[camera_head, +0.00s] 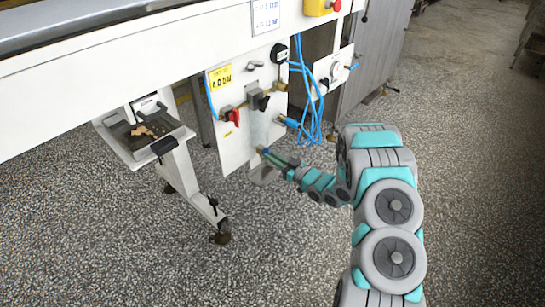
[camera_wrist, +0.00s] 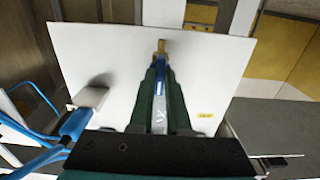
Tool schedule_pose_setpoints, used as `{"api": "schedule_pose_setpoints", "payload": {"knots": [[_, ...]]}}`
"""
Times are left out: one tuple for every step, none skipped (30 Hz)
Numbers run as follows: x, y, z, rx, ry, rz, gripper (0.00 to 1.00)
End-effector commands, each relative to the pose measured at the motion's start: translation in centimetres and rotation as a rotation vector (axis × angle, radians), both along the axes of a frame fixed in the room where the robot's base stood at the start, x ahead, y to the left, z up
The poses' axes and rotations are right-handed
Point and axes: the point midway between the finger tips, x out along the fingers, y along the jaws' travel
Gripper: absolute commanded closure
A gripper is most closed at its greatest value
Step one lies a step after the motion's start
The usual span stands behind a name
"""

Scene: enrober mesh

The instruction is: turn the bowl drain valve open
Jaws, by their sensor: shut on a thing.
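A white panel (camera_head: 232,140) hangs under the machine and carries several valves and fittings. My gripper (camera_head: 264,151) is at the panel's lower edge. In the wrist view its dark green fingers (camera_wrist: 161,68) are close together over the white panel. A slim silver and blue piece (camera_wrist: 158,95), which looks like a valve handle, lies between the fingers. A small brass end (camera_wrist: 161,46) shows just beyond the tips. The fingers hide most of the held part, so I cannot tell the valve's angle. No label naming the bowl drain valve is readable.
Above my gripper are a red-handled valve (camera_head: 229,116) and a black-handled valve (camera_head: 260,101). Blue hoses (camera_head: 308,95) hang close on the right. A tray (camera_head: 140,132) and a wheeled leg (camera_head: 190,180) stand left. The speckled floor in front is clear.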

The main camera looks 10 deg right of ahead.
Motion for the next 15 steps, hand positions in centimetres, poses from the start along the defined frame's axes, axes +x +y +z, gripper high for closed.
{"api": "schedule_pose_setpoints", "payload": {"knots": [[0.01,0.01,0.02,0.002,0.001,0.000,1.00],[0.01,0.01,0.02,0.002,0.000,0.000,1.00],[0.01,0.01,0.02,0.002,0.000,0.000,1.00],[0.01,0.01,0.01,0.002,0.000,0.000,1.00],[0.01,0.01,0.01,0.002,0.000,0.000,1.00],[0.01,0.01,0.02,0.002,0.000,0.000,1.00],[0.01,0.01,0.01,0.002,0.000,0.000,1.00],[0.01,0.00,0.01,0.002,0.000,0.000,1.00],[0.01,0.01,0.00,0.002,0.000,0.000,1.00],[0.01,0.01,0.00,0.002,0.000,0.000,0.83],[0.01,0.01,0.00,0.002,0.000,0.000,0.79],[-0.01,0.01,0.00,0.002,0.001,0.000,0.75],[-0.01,0.01,0.00,0.002,0.001,0.000,0.72],[0.00,0.00,0.00,0.001,0.001,0.000,0.68],[0.00,0.00,0.00,0.001,0.001,0.000,0.64]]}}
